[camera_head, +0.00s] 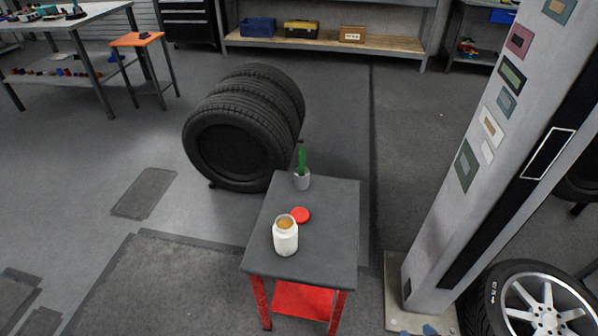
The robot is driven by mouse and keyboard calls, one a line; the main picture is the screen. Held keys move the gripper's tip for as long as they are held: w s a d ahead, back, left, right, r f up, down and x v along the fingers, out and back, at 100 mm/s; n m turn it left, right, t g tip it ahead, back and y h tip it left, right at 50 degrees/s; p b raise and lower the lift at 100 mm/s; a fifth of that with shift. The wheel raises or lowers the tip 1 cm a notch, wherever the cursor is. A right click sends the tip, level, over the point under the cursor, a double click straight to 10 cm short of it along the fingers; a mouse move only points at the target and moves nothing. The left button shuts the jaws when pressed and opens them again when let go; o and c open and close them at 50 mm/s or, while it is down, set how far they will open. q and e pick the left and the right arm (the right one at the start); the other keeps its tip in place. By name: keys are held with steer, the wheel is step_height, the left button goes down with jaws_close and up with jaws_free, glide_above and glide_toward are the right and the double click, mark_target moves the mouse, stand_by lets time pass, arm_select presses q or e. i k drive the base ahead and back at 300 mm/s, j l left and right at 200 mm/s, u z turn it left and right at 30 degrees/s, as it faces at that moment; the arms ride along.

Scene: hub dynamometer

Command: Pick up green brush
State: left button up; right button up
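A green upright object (302,160), likely the green brush, stands in a small white cup (302,181) at the far end of a small cart with a dark grey top (336,246). Only its upper part shows; the rest is hidden inside the cup. A white jar (286,238) with an open top and tan contents stands nearer on the cart. A round red lid (300,215) lies just behind the jar. Neither of my grippers is in view.
Black tyres (240,130) stand behind and left of the cart. A grey pillar (470,190) rises to the right, with a wheel (535,305) beside its foot. An orange stool (138,40) and a workbench are at the far left. Floor is clear left of the cart.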

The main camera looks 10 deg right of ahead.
mark_target(301, 152)
steer(key=j+z, duration=0.15)
steer(key=j, duration=0.25)
steer(key=k+j+z, duration=0.2)
steer(key=j, duration=0.25)
steer(key=j+z, duration=0.3)
steer(key=j, duration=0.55)
steer(key=i+j+z, duration=0.15)
steer(key=j, duration=0.3)
steer(key=j+z, duration=0.2)
steer(key=j, duration=0.2)
steer(key=i+j+z, duration=0.2)
steer(key=j, duration=0.2)
steer(key=j+z, duration=0.15)
steer(key=j, duration=0.3)
steer(key=i+j+z, duration=0.25)
steer(key=j, duration=0.3)
steer(key=i+j+z, duration=0.15)
steer(key=i+j, duration=0.15)
steer(key=j, duration=0.15)
steer(key=i+j, duration=0.1)
steer(key=j, duration=0.15)
steer(key=i+j+z, duration=0.1)
steer(key=j, duration=0.2)
steer(key=i, duration=0.05)
